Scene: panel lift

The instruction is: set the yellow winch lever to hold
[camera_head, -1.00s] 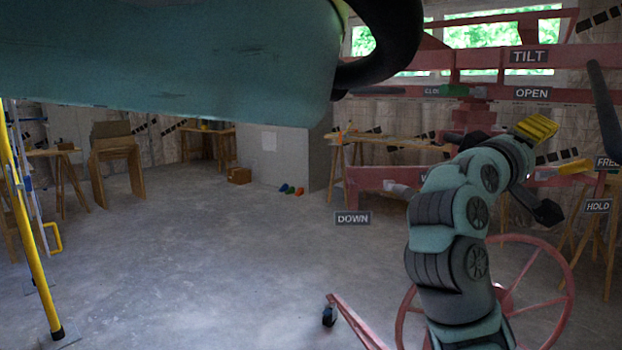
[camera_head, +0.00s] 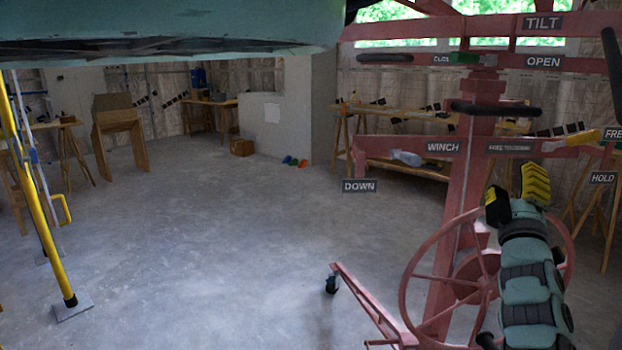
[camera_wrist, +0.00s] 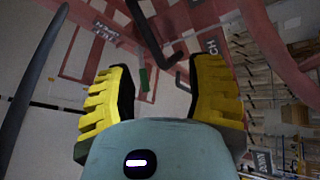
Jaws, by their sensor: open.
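The winch lever's yellow handle (camera_head: 583,136) sticks out to the right from the red lift's crossbar (camera_head: 400,146) in the head view. Its tip is beside the FREE label (camera_head: 613,134), above the HOLD label (camera_head: 603,177). My gripper (camera_head: 517,190) is open and empty, fingers pointing up, below and left of the handle in the picture, apart from it. In the wrist view my gripper (camera_wrist: 163,75) shows two yellow ribbed fingers spread wide with nothing between them up close. I cannot make out the yellow lever in that view.
A red handwheel (camera_head: 480,285) stands beside and behind my arm. The red mast (camera_head: 462,205) rises left of my gripper. A black bar (camera_head: 612,70) hangs at the upper right. A large panel (camera_head: 170,25) spans the upper left.

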